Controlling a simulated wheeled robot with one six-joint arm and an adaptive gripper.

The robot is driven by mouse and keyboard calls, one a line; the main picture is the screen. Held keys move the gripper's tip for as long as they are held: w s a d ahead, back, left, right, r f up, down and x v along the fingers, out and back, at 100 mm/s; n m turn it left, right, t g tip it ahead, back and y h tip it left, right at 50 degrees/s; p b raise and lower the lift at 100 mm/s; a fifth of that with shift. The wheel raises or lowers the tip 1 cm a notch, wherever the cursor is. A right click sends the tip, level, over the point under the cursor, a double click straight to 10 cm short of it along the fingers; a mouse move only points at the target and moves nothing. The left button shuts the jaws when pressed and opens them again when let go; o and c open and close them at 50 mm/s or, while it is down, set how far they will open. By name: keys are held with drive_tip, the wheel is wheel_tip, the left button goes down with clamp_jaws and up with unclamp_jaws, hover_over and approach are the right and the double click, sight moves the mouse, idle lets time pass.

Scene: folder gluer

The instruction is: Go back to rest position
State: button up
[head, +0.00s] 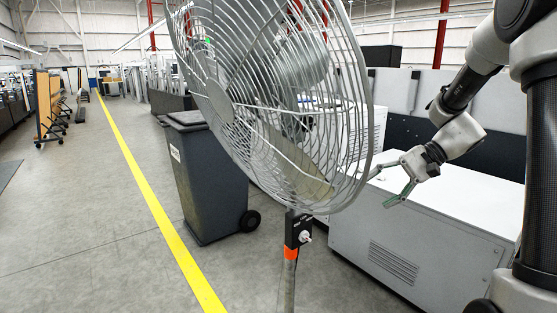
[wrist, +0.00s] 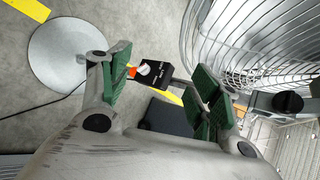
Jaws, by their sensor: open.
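My gripper (head: 386,188) is at the right of the fan in the head view, with its fingers pointing left towards the fan's pole. In the wrist view my gripper (wrist: 160,95) is open, with green pads on both fingers and nothing held between them. The black control box (wrist: 154,108) of the fan, with a white knob, shows beyond the gap between the fingers. I cannot tell how far it is from the fingertips. The same control box (head: 298,229) sits on the pole below the fan cage in the head view.
A large fan (head: 270,90) on a pole stands close in front. A grey wheeled bin (head: 212,180) is behind it, left. A white machine cabinet (head: 420,240) lies below my arm. The fan's round base (wrist: 62,60) rests on the floor. Free floor lies along the yellow line (head: 150,190).

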drive_tip(key=s+d+r+n+t+h, duration=0.2)
drive_tip(key=s+d+r+h, duration=0.1)
drive_tip(key=s, duration=0.8)
drive_tip(key=s+d+r+n+t+h, duration=0.1)
drive_tip(key=s+d+r+n+h, duration=0.2)
drive_tip(key=s, duration=0.9)
drive_tip(key=d+h, duration=0.2)
drive_tip(key=h, duration=0.2)
drive_tip(key=shift+d+n+t, duration=0.15)
drive_tip(key=shift+n+t, duration=0.15)
drive_tip(key=shift+t, duration=0.1)
